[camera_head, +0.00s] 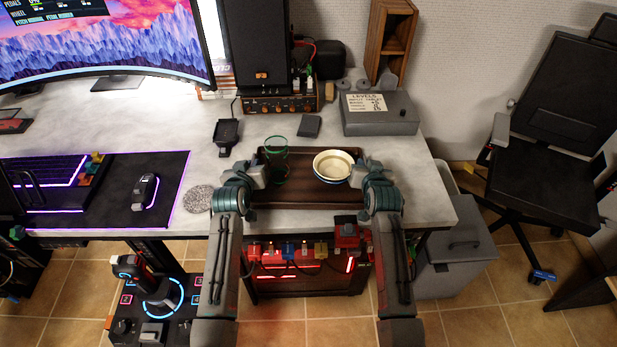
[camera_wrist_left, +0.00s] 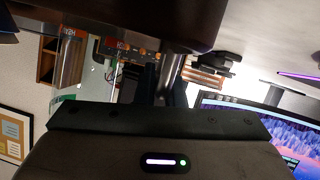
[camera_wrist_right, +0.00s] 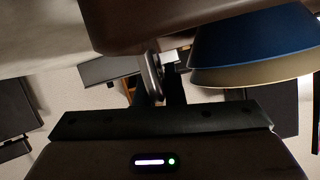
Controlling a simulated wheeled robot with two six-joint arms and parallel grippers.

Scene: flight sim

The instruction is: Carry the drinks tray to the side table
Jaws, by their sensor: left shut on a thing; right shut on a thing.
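The dark brown drinks tray (camera_head: 310,194) is at the front edge of the grey desk in the head view. A green-rimmed glass (camera_head: 276,160) stands on its left part and a cream bowl with a blue outside (camera_head: 333,166) on its right part. My left gripper (camera_head: 258,176) is shut on the tray's left end, and my right gripper (camera_head: 360,174) is shut on its right end. The tray's dark edge fills the top of the left wrist view (camera_wrist_left: 140,22). The right wrist view shows the tray (camera_wrist_right: 150,25) and the blue bowl (camera_wrist_right: 255,45). The fingertips are partly hidden.
A grey box with a label (camera_head: 381,113), a small dark block (camera_head: 310,126) and a phone stand (camera_head: 225,136) are behind the tray on the desk. A round grey coaster (camera_head: 199,199) lies left. A black chair (camera_head: 545,150) and a grey bin (camera_head: 455,255) are at right.

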